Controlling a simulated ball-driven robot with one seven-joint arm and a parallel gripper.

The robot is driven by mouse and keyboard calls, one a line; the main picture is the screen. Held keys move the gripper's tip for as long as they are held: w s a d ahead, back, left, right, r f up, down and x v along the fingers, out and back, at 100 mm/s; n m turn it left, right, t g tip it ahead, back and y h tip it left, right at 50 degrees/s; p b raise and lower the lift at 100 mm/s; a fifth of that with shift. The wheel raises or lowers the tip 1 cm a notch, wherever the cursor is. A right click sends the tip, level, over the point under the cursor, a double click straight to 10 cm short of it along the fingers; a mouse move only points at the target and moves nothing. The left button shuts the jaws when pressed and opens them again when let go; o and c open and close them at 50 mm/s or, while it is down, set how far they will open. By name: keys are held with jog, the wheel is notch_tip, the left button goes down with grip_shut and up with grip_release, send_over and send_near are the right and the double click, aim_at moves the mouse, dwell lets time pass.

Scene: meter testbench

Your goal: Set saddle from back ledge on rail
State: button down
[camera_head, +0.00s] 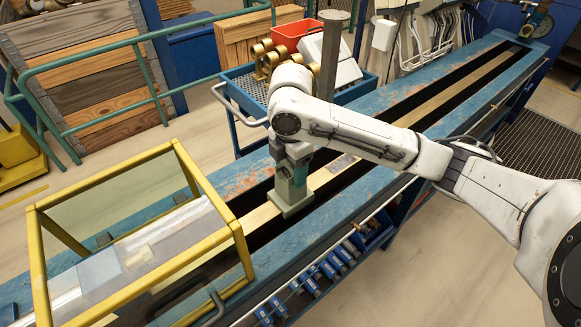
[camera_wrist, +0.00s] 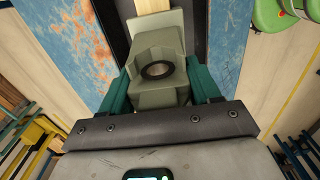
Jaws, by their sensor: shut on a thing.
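The saddle (camera_head: 291,199) is a grey-green block with a flat base plate and a dark round hole in its top. It also shows in the wrist view (camera_wrist: 158,48). My gripper (camera_head: 293,176) points down over the bench with its teal fingers shut on the saddle's two sides. The rail (camera_head: 325,174) is a pale tan strip along the middle of the blue bench, between dark slots. The saddle is upright and in line with the rail, its base at or just above it; I cannot tell whether they touch. The rail (camera_wrist: 150,6) continues past the saddle in the wrist view.
A yellow-framed clear guard (camera_head: 135,245) covers the bench's left end. Behind the bench is a blue cart (camera_head: 240,80) with brass fittings, a red bin (camera_head: 297,36) and a white box. A grey post (camera_head: 331,55) stands behind my arm. The rail is clear toward the upper right.

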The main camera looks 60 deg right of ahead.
jog(key=shift+c, duration=0.8)
grip_release()
jog(key=shift+r, duration=0.1)
jog(key=shift+r+p, duration=4.35)
jog(key=shift+r, duration=0.75)
jog(key=shift+f, duration=0.1)
